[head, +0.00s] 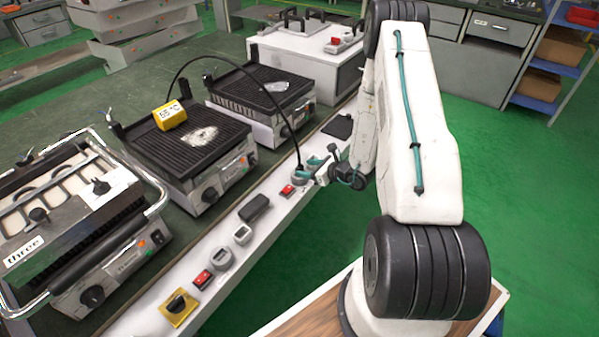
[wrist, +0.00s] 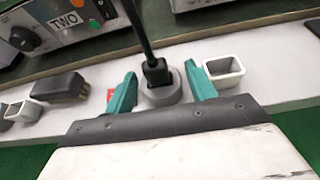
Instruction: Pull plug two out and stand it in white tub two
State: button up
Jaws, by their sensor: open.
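Plug two (wrist: 156,72) is a black plug with a cable rising from its top. It sits upright in a round grey socket (wrist: 163,96) on the white ledge. My gripper (wrist: 160,80) is open, its teal fingers on either side of the plug with gaps. In the head view my gripper (head: 318,168) is down at the ledge around the plug's place. A small white square tub (wrist: 225,72) stands empty just right of my right finger; another white tub (wrist: 22,111) is at the left. I cannot read a number on either tub.
A grill marked TWO (wrist: 68,20) stands behind the ledge. A loose black plug (wrist: 60,87) lies left of my gripper. The head view shows a grill marked three (head: 75,230), a yellow 55 °C block (head: 170,115), a red switch (head: 203,279) and a yellow-based knob (head: 179,306).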

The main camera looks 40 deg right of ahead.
aim_at(296, 167)
jog(key=x, duration=0.5)
jog(key=shift+w+a+r, duration=0.1)
jog(key=shift+a, duration=0.25)
jog(key=c, duration=1)
jog(key=shift+c, duration=0.2)
jog(key=shift+r, duration=0.1)
jog(key=shift+r, duration=0.6)
notch_tip(296, 167, up, 3)
jog(key=shift+f, duration=0.25)
jog(key=s+d+r, duration=0.1)
jog(key=s+d, duration=0.8)
jog(key=s, duration=0.4)
jog(key=shift+s, duration=0.15)
jog(key=shift+r, duration=0.1)
